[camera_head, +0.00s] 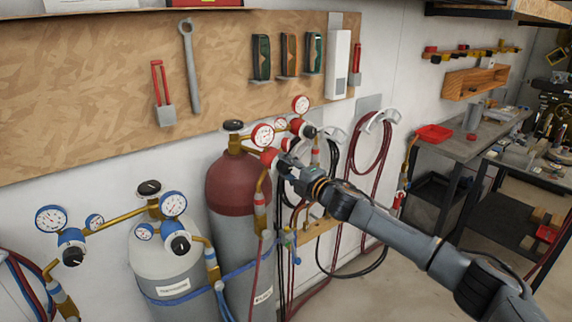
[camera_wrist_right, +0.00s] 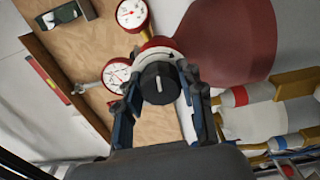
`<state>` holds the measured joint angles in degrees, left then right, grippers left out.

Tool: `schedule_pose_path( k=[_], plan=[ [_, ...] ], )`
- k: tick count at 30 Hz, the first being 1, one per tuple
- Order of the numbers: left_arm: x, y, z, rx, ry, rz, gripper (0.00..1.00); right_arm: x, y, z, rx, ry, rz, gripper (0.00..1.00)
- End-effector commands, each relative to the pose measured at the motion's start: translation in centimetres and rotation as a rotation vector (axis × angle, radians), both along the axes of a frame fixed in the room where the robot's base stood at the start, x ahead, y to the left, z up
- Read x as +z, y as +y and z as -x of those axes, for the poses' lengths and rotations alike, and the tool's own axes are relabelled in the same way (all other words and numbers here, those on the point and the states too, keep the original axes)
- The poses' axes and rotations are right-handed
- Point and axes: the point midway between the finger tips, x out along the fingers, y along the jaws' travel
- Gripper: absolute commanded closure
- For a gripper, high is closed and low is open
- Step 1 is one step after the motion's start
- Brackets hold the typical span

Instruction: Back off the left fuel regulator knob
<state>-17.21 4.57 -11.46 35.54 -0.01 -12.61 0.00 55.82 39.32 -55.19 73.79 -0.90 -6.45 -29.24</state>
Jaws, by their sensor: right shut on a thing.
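The left fuel regulator (camera_head: 269,156) is red, with a white-faced gauge (camera_head: 262,135), and sits by the top of the maroon-topped cylinder (camera_head: 228,184). My right gripper (camera_head: 284,166) reaches it from the right and hides its knob in the head view. In the right wrist view the black knob (camera_wrist_right: 159,83), with a pale mark line on its face, sits between the two fingers. The gripper is shut on this knob. The right fuel regulator (camera_head: 303,128), also red with a black knob, is just behind to the right. My left gripper is out of view.
A white cylinder (camera_head: 166,259) with blue regulators stands at the left. Hoses (camera_head: 372,140) hang on the wall close behind my right arm. A grey workbench (camera_head: 465,140) is at the right. Open floor lies below the arm.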

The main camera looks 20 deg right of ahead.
Motion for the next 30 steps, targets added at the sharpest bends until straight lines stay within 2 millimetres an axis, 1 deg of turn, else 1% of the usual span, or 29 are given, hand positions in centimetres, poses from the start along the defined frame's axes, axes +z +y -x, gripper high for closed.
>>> schedule_pose_path(
  k=[6, 30],
  plan=[
    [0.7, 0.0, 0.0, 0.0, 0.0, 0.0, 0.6, 0.0, 0.0, 0.0, 0.0, -0.067, 0.195, 0.93],
    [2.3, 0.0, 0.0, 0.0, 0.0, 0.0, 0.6, 0.0, 0.1, 0.0, 0.001, -0.326, 0.908, 0.93]
  ],
)
